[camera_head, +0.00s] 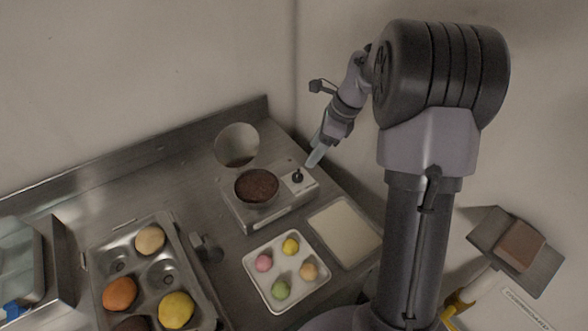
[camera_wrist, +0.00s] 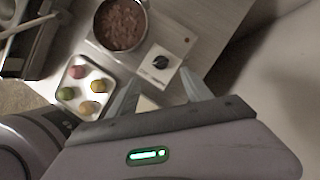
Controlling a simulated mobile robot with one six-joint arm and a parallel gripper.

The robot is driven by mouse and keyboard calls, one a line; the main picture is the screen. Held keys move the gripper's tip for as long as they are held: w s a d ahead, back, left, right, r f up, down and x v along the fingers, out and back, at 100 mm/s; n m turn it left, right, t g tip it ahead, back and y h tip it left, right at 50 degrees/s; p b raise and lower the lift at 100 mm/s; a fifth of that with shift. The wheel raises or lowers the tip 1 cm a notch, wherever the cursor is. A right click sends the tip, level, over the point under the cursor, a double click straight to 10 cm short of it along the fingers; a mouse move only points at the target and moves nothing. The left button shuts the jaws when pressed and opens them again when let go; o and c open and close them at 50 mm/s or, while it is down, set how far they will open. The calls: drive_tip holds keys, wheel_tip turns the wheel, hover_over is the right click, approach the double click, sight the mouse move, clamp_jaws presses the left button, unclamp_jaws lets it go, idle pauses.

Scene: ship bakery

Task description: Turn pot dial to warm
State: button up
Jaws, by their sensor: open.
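The pot (camera_head: 257,187) is a metal warmer with dark brown contents, set in a steel base on the counter. Its black dial (camera_head: 298,177) sits on a pale panel at the right of the base. In the wrist view the dial (camera_wrist: 161,62) lies beyond my fingertips, and the pot (camera_wrist: 121,24) is to its upper left. My gripper (camera_head: 315,158) is just above and to the right of the dial in the head view. In the wrist view my gripper (camera_wrist: 160,80) has its fingers apart with nothing held. The dial's setting is too small to read.
A round lid (camera_head: 238,145) stands behind the pot. A white tray (camera_head: 250,274) with several colored balls and a pale rectangular board (camera_head: 343,232) lie in front. A muffin tin (camera_head: 100,262) is at left. A wall rises close behind the counter.

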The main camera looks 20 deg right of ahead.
sight(298, 173)
drive_tip(key=b+x, duration=0.2)
drive_tip(key=x, duration=0.8)
drive_tip(key=shift+f+b, duration=0.1)
drive_tip(key=shift+b, duration=0.2)
drive_tip(key=shift+c, duration=0.5)
clamp_jaws()
